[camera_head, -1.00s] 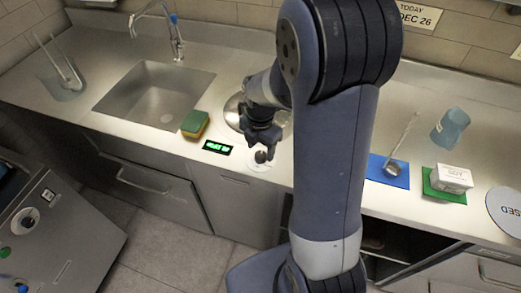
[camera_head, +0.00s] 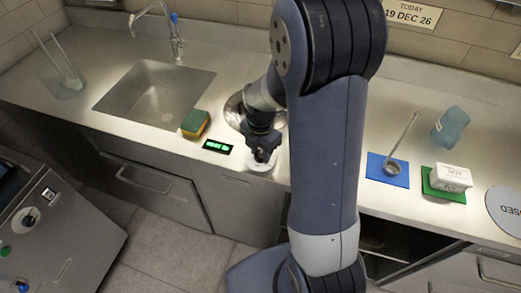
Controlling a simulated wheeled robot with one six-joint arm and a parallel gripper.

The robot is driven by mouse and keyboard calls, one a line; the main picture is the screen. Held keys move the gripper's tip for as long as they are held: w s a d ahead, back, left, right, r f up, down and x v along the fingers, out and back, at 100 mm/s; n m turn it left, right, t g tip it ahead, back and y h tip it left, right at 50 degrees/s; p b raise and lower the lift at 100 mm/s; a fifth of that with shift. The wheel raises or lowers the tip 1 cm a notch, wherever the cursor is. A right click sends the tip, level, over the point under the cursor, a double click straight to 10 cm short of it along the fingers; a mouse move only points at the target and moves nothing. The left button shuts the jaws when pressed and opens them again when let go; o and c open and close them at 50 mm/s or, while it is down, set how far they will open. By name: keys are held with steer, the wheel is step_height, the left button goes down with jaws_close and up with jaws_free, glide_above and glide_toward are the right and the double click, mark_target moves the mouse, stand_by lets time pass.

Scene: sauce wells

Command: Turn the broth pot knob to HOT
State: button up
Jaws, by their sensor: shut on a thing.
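My gripper (camera_head: 262,153) points down in front of the broth pot well (camera_head: 233,110), at the counter's front part. It is shut on the knob, which is mostly hidden by the fingers. A pale round dial plate (camera_head: 262,167) shows just below the fingertips. A small black display with green lettering (camera_head: 217,146) lies to the left of the gripper; its text is too small to read surely. My arm hides the right part of the well.
A sponge (camera_head: 195,124) and a sink (camera_head: 155,92) are to the left. To the right are a ladle (camera_head: 401,145) on a blue mat (camera_head: 376,174), a white tub (camera_head: 451,178) on a green mat (camera_head: 430,189), and a tipped blue cup (camera_head: 450,125).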

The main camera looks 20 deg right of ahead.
steer(key=shift+c, duration=0.8)
